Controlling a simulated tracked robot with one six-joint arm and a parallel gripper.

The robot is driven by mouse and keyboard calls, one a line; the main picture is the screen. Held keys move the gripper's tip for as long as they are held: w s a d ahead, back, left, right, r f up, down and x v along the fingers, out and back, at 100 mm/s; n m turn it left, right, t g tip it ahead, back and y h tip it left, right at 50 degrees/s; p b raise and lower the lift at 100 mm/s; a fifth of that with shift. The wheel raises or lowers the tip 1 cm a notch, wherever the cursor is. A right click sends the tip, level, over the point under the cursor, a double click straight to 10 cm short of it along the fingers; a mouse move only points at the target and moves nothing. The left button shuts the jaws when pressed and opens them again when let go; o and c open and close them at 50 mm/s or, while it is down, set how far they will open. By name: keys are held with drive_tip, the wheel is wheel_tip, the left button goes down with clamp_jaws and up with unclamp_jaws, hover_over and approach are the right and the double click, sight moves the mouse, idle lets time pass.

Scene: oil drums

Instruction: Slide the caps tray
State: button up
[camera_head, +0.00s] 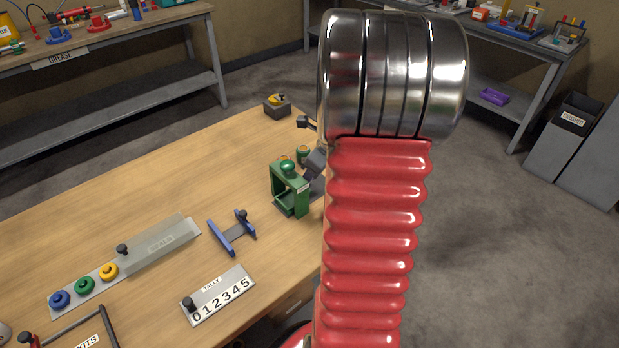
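I cannot make out a tray labelled caps in the head view. My red bellows arm with its metal joint stands upright in front of the right end of the wooden bench (165,185) and hides part of it. A long grey tray (75,310) on the bench holds blue, green and yellow rings. A grey cover with a black knob (160,245) lies over its right part.
A dark frame marked kits (68,328) is at bottom left. A grey box with a yellow top (277,106) stands at the far corner. Bare wood lies left of the green frame.

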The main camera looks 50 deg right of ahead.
drive_tip(key=shift+c, duration=0.4)
clamp_jaws()
drive_tip(key=shift+w, duration=0.1)
